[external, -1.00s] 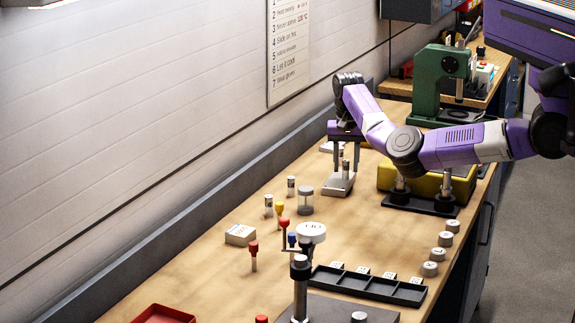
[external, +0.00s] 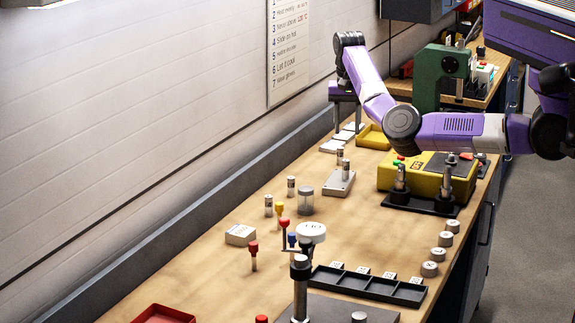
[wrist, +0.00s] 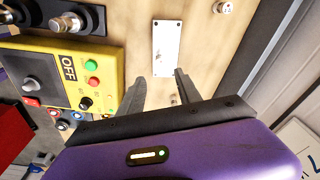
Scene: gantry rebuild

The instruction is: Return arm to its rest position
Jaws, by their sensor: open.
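My arm is purple, white and black and reaches in from the right in the external view. My gripper (external: 345,115) points down above the far part of the workbench (external: 205,275), near the wall. Its two fingers are apart with nothing between them. In the wrist view the open fingers (wrist: 159,76) hang over the wooden top. A pale flat block (wrist: 167,48) lies beyond the fingertips, apart from them. This block (external: 338,184) shows in the external view with a small cylinder (external: 345,166) on it, below and clear of my gripper.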

